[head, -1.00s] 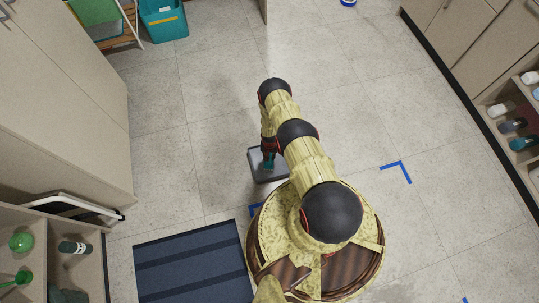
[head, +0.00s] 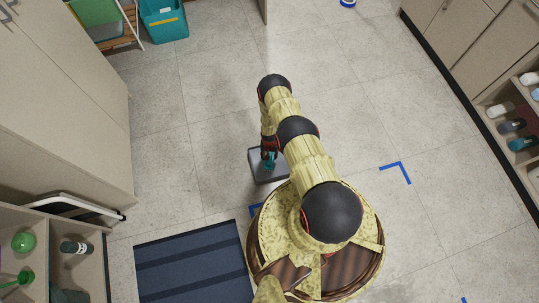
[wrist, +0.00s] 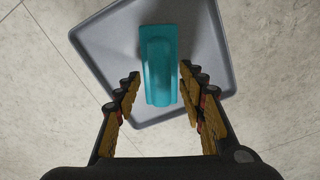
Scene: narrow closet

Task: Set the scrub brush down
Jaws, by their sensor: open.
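The teal scrub brush (wrist: 159,65) lies on a grey tray (wrist: 105,42) in the wrist view. In the head view the brush (head: 270,163) shows as a small teal patch beside my arm, on the tray (head: 257,172) on the floor. My gripper (wrist: 160,90) is open, with one finger on each side of the brush's near end and gaps visible between fingers and brush. In the head view my gripper (head: 268,150) is mostly hidden by my arm.
A dark blue striped mat (head: 192,260) lies left of my base. Open shelves with bottles (head: 75,247) stand at lower left, and more bottles (head: 512,125) sit on shelves at right. A teal bin (head: 165,20) stands at the back left. The floor beyond the tray is clear.

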